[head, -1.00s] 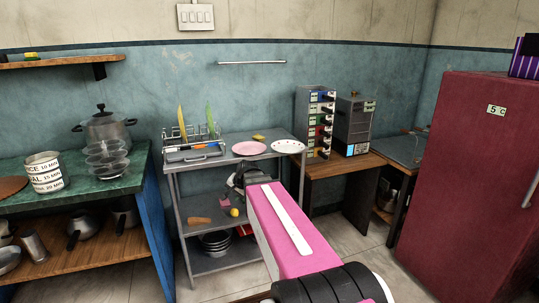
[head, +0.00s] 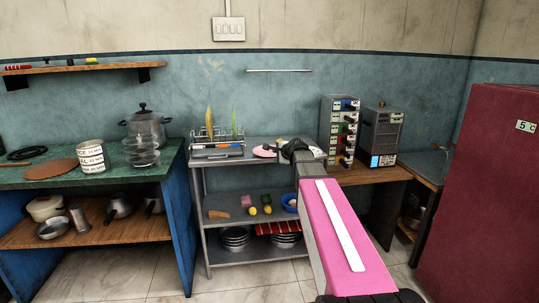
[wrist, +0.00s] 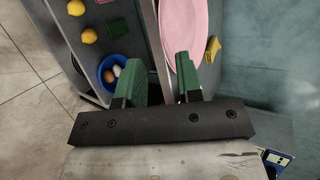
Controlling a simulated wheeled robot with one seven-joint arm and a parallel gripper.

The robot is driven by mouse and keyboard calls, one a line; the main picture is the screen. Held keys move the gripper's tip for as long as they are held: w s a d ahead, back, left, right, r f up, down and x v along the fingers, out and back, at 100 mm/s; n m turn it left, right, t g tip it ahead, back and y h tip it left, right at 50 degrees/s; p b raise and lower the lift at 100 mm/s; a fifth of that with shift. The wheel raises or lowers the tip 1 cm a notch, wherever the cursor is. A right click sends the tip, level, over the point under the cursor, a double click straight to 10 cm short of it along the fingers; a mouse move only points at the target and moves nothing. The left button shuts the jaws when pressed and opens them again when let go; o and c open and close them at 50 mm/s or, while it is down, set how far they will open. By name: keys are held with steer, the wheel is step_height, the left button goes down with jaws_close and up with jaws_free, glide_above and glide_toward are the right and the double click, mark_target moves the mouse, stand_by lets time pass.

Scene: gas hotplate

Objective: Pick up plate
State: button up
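My gripper (head: 290,146) is over the top shelf, to the right of the pink plate in the head view. In the wrist view my gripper (wrist: 158,78) is open, with its two green fingers apart and nothing held. The right finger overlaps the near end of the plate. Whether it touches the plate cannot be told. The white plate is mostly hidden behind my gripper.
A dish rack (head: 217,145) stands on the top shelf at the left. A yellow item (wrist: 212,48) lies beside the pink plate. A blue bowl with eggs (wrist: 107,82) is on the lower shelf. A drawer tower (head: 339,130) stands right of the rack.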

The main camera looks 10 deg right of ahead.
steer(key=x, duration=0.5)
steer(key=shift+w+d, duration=0.1)
steer(key=shift+w, duration=0.3)
jaws_close()
